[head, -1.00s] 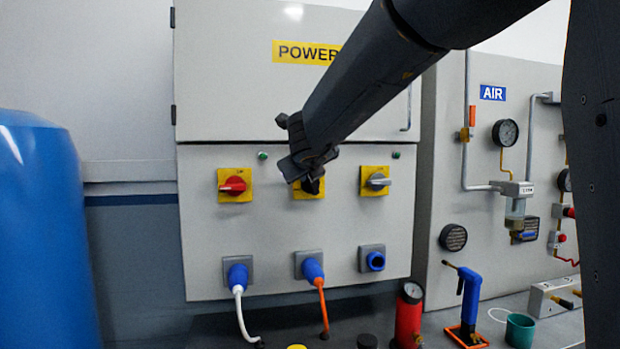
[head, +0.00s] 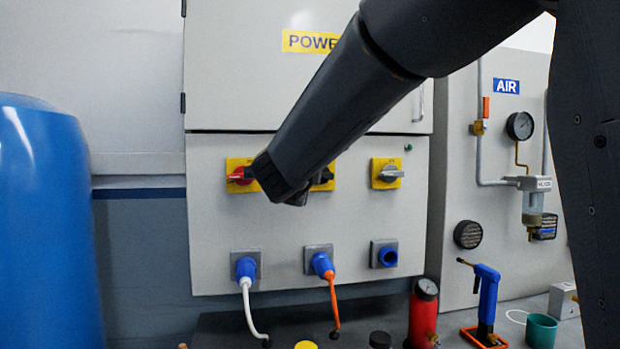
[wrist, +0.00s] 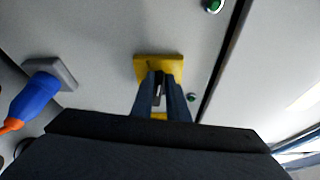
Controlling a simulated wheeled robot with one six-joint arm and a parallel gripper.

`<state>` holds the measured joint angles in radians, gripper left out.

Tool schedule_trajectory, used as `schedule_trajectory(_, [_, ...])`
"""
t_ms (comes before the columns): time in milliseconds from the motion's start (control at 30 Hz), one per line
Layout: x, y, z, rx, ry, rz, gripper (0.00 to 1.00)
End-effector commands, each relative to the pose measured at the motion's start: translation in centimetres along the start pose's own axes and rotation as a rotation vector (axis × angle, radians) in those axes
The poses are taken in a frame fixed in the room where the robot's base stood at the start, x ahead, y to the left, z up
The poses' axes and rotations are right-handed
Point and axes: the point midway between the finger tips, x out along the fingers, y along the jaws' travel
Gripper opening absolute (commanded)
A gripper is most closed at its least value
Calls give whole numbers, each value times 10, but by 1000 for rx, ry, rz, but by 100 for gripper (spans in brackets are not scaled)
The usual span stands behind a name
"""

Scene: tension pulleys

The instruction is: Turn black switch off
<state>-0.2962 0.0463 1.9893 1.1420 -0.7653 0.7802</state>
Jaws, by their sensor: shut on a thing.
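The black switch sits on a yellow plate (head: 327,172) in the middle of the grey power panel. In the head view my wrist hides most of it, and only dark parts of the knob show. In the wrist view my gripper (wrist: 161,82) has its two fingers at the yellow plate (wrist: 158,66), one on each side of the black switch (wrist: 158,90). The fingers are shut on its handle. The handle's exact angle is hard to tell.
A red switch (head: 240,175) is close to my wrist on the left, partly covered. A grey switch (head: 389,173) is to the right. Blue plugs (head: 246,268) (head: 322,264) with cables sit below. A blue tank (head: 45,230) stands far left.

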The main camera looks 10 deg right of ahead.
Motion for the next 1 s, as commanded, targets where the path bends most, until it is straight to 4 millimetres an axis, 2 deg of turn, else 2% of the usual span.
schedule_trajectory(400, [0,7,-1,-158,1,-66,0])
schedule_trajectory(933, [0,8,-1,-177,1,-72,0])
schedule_trajectory(967, [0,8,-1,-177,1,-72,19])
schedule_trajectory(1000, [0,8,-1,-177,1,-72,26])
